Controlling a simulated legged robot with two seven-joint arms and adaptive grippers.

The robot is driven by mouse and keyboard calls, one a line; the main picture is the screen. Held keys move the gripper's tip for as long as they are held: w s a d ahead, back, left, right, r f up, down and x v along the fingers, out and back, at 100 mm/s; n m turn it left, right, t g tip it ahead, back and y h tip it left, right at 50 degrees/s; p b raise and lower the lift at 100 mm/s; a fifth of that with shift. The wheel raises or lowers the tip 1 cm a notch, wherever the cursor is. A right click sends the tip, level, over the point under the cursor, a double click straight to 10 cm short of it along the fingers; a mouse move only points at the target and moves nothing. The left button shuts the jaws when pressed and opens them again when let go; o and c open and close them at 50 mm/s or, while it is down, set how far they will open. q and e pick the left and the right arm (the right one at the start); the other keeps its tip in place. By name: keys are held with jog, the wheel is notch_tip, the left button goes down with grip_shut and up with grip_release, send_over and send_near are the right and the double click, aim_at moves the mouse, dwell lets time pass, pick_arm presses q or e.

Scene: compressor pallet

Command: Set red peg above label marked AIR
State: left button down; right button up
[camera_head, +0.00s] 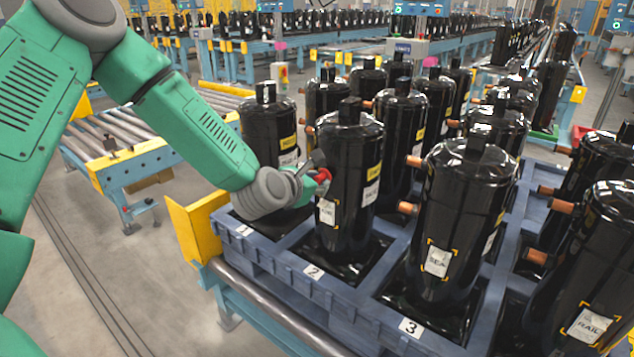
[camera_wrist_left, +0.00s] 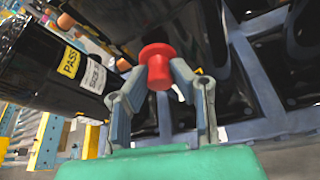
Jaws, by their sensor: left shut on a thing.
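The red peg (camera_head: 323,175) is between the fingers of my left gripper (camera_head: 310,178), which is shut on it. In the left wrist view the red peg (camera_wrist_left: 157,67) shows its round flange between the two grey fingers (camera_wrist_left: 158,85). It is at the side of the black compressor (camera_head: 349,150) behind tag 2, just above a framed white label (camera_head: 327,212) whose word is too small to read surely. I cannot tell whether the peg touches or enters a port there. Another label reads SEA (camera_head: 437,260) and one reads RAIL (camera_head: 588,326). My right gripper is out of view.
Several black compressors with copper stubs (camera_head: 408,208) stand close together in a blue pallet (camera_head: 330,297) with number tags. A yellow corner plate (camera_head: 190,230) stands at its left. A roller conveyor (camera_head: 120,140) lies further left, with open floor before it.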

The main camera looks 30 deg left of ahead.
pick_arm(q)
jog(key=shift+w, duration=0.5)
dwell(0.3)
jog(key=c, duration=1.3)
grip_release()
